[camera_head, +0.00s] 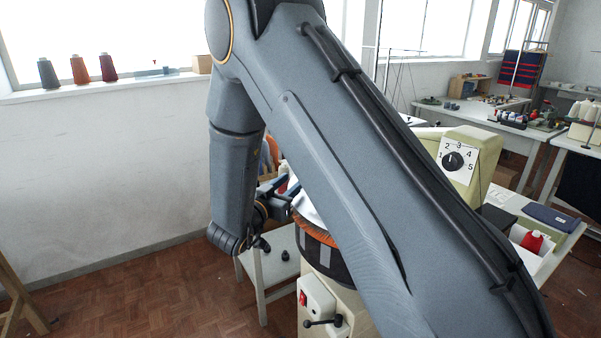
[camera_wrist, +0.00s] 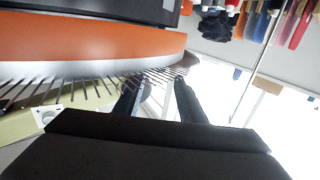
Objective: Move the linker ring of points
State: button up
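The linker's ring of points shows in the wrist view as an orange band (camera_wrist: 90,40) with a row of thin metal points fanning out below it. In the head view, part of the ring (camera_head: 312,232) shows orange above a dark drum, with the rest hidden behind my arm. My gripper (camera_wrist: 160,82) has two dark fingers spread apart, their tips beside the right end of the visible points. I cannot tell whether they touch any point. In the head view, my gripper (camera_head: 272,187) is beside the ring, partly hidden.
The linker's beige body carries a red switch (camera_head: 303,298) and a black crank handle (camera_head: 323,322). A beige housing with a numbered dial (camera_head: 454,161) stands right of my arm. A small white table (camera_head: 277,268) is behind the machine.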

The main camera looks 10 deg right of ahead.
jog(key=p+x, duration=0.2)
jog(key=x, duration=0.5)
jog(key=shift+w+d+r, duration=0.15)
jog(key=shift+w+d, duration=0.05)
grip_shut()
